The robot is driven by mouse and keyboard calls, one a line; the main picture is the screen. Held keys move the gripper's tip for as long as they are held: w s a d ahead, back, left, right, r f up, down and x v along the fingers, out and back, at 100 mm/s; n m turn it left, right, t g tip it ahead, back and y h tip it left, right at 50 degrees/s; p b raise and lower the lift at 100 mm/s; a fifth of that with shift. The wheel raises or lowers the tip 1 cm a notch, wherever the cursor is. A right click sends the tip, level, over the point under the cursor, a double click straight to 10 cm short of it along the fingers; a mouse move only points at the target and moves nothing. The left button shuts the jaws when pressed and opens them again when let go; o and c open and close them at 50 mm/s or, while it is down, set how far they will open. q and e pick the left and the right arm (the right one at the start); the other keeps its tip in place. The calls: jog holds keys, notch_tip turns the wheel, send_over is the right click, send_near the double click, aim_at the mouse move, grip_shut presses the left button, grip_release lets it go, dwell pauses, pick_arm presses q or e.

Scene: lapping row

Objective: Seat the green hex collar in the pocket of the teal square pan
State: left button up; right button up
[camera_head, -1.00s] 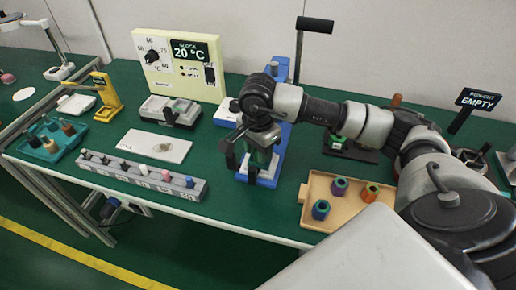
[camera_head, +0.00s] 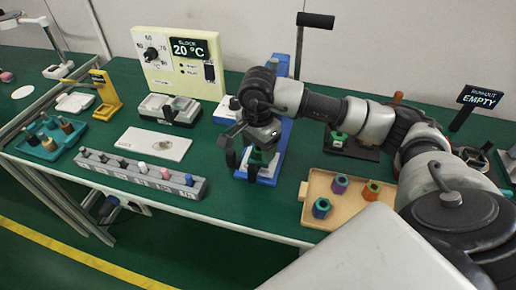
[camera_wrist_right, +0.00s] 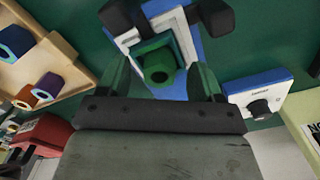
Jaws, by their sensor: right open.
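The green hex collar (camera_wrist_right: 158,66) shows between the fingers of my right gripper (camera_wrist_right: 166,20) in the right wrist view, its round hole facing the camera. In the head view the collar (camera_head: 264,157) is partly hidden by my right gripper (camera_head: 243,165), which is low over the stand's front. The gripper is open, its fingers around the collar. My left gripper is not in view.
A tan tray (camera_head: 313,219) with blue, purple and orange collars lies to the right. A grey rack (camera_head: 130,178) of small pegs and a white plate (camera_head: 153,144) lie left.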

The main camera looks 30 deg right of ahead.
notch_tip(320, 180, up, 9)
jog(key=shift+r, duration=0.2)
jog(key=shift+s, duration=0.1)
dwell(0.5)
